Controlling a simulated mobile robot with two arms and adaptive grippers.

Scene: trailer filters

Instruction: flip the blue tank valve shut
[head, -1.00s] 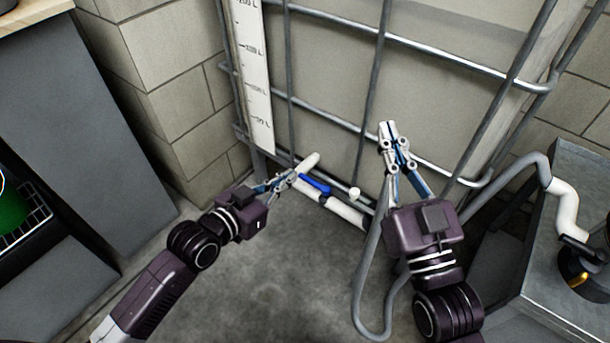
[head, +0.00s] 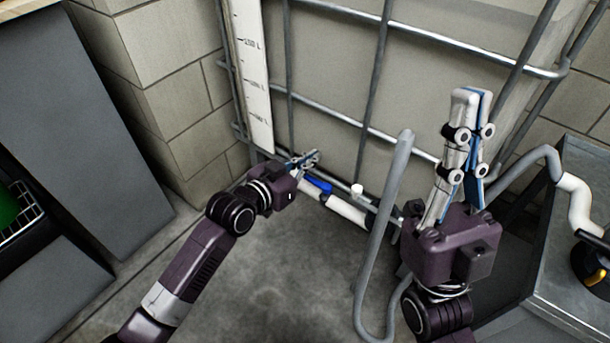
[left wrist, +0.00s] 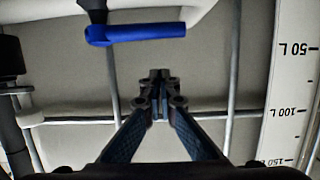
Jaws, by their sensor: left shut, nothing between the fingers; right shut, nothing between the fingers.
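The blue tank valve handle (head: 319,185) lies along the white pipe (head: 343,207) low on the caged tank. In the left wrist view the blue handle (left wrist: 136,34) runs level, in line with the white pipe (left wrist: 200,8) behind it. My left gripper (head: 312,156) is shut and empty, just above and to the left of the handle in the head view. In the left wrist view its shut fingertips (left wrist: 160,76) are apart from the handle. My right gripper (head: 472,95) is shut and empty, raised in front of the cage at the right.
Grey cage bars (head: 374,90) cross the tank's front, with a white litre scale (head: 253,85) at left. A grey hose (head: 385,225) loops up beside my right gripper. A metal cabinet (head: 575,200) stands at right, a dark cabinet (head: 70,120) at left.

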